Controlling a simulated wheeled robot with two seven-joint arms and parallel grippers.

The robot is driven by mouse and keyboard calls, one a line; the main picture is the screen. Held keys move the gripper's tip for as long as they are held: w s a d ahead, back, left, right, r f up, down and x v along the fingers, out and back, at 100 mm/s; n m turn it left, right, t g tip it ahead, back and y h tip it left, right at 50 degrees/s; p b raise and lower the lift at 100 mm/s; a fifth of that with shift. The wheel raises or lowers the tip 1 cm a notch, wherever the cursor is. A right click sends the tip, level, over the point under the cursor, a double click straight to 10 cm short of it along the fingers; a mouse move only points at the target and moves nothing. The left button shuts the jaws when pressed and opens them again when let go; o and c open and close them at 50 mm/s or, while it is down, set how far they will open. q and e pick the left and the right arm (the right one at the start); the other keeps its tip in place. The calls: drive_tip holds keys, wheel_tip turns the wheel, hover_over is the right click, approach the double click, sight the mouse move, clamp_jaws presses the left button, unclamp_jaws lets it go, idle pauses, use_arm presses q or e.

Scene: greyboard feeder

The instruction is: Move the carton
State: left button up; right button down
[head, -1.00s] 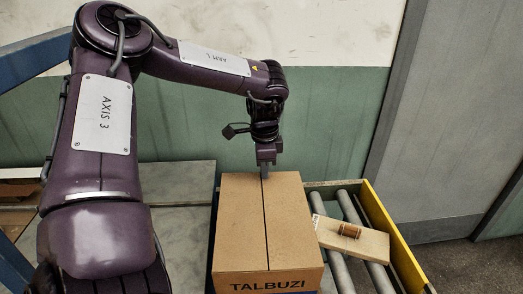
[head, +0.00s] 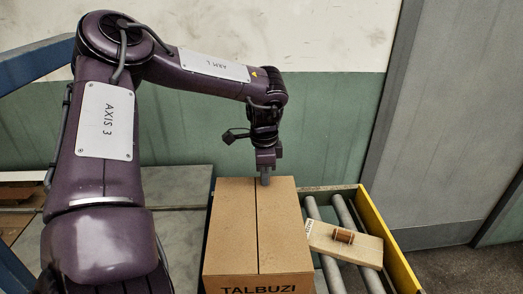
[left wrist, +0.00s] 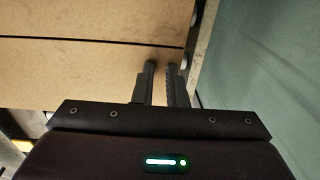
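The carton (head: 232,235) is a closed brown box with a centre seam and "TALBUZI" on its near side. It stands at the left end of the roller bed. My left gripper (head: 265,181) points down at its far top edge, just right of the seam. In the left wrist view the gripper (left wrist: 161,68) has two parallel fingers with a narrow gap, nothing seen between them. They lie over the carton top (left wrist: 80,65) close to its edge. I cannot tell whether they touch it. My right gripper is out of view.
A wooden board (head: 362,250) with a copper-coloured cylinder (head: 343,236) lies on the rollers (head: 345,215) right of the carton. A yellow side rail (head: 385,237) bounds the rollers. A green and white wall (head: 335,130) stands behind. A grey surface (head: 175,200) lies left.

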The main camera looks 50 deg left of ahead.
use_arm(q)
drive_tip(key=f, duration=0.1)
drive_tip(key=s, duration=0.1)
drive_tip(key=f, duration=0.1)
drive_tip(key=shift+s+d+f+g, duration=0.3)
drive_tip(key=shift+d+f, duration=0.05)
drive_tip(key=r, duration=0.1)
drive_tip(key=w+r, duration=0.1)
drive_tip(key=r, duration=0.1)
drive_tip(key=w+r, duration=0.1)
drive_tip(key=r, duration=0.1)
drive_tip(key=shift+a+r, duration=0.25)
drive_tip(key=shift+a, duration=0.05)
drive_tip(key=r, duration=0.5)
drive_tip(key=shift+s+d, duration=0.1)
drive_tip(key=shift+s, duration=0.25)
